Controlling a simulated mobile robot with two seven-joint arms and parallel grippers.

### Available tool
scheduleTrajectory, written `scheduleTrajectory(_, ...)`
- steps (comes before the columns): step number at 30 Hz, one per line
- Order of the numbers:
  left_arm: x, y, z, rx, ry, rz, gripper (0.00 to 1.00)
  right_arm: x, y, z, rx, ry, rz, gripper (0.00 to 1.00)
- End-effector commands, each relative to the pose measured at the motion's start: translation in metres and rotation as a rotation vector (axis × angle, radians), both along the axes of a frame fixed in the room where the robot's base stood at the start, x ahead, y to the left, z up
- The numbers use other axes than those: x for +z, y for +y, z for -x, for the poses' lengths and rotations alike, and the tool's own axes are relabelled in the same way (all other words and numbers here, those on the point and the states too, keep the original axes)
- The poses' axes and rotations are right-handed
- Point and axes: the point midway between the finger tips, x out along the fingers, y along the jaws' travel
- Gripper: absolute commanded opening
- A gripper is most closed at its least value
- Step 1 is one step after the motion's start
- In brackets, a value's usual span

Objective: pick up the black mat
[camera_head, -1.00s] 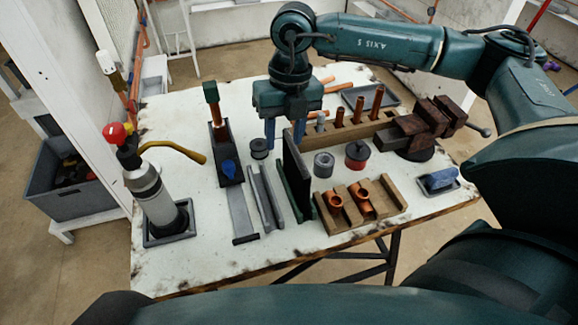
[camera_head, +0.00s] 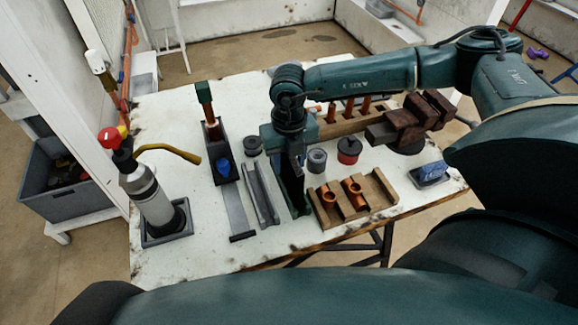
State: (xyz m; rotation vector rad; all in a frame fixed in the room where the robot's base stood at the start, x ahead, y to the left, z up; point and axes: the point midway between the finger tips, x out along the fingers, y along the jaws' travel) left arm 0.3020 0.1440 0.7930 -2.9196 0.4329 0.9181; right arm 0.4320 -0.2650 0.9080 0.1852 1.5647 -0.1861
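The black mat (camera_head: 292,188) stands on edge in a narrow dark green holder near the middle of the workbench. Its upper part is mostly hidden behind my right gripper (camera_head: 296,165). My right gripper points down directly over the mat, with its fingers at the mat's upper part. One bluish finger shows; the other is hidden, so I cannot tell whether the fingers are closed on the mat. My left gripper is not in view.
Grey metal channels (camera_head: 261,194) lie just left of the mat. A wooden block with copper fittings (camera_head: 375,196) and a red-black spool (camera_head: 348,152) are to the right. A gas torch (camera_head: 150,192) stands at the left; a brown vise (camera_head: 408,122) is at the back right.

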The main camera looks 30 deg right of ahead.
Motion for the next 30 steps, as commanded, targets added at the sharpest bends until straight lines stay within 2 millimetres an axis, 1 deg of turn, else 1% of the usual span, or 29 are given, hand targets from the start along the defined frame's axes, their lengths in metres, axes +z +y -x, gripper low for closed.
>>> scheduleTrajectory(1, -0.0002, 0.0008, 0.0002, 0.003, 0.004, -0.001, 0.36, -0.0058, 0.0001, -0.0004, -0.001, 0.001, 0.000, 0.40)
scheduleTrajectory(4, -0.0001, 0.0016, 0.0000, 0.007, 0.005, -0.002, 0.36, -0.0136, 0.0002, -0.0002, 0.000, 0.001, 0.000, 0.40)
scheduleTrajectory(11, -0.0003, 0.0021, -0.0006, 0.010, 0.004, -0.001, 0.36, -0.0155, 0.0002, -0.0005, -0.001, -0.001, -0.002, 0.40)
scheduleTrajectory(26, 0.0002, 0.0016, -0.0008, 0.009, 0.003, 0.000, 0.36, -0.0149, 0.0000, -0.0006, -0.001, 0.000, -0.001, 0.00)
scheduleTrajectory(30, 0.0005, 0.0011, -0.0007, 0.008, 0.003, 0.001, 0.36, -0.0149, 0.0000, -0.0006, -0.001, 0.000, -0.001, 0.00)
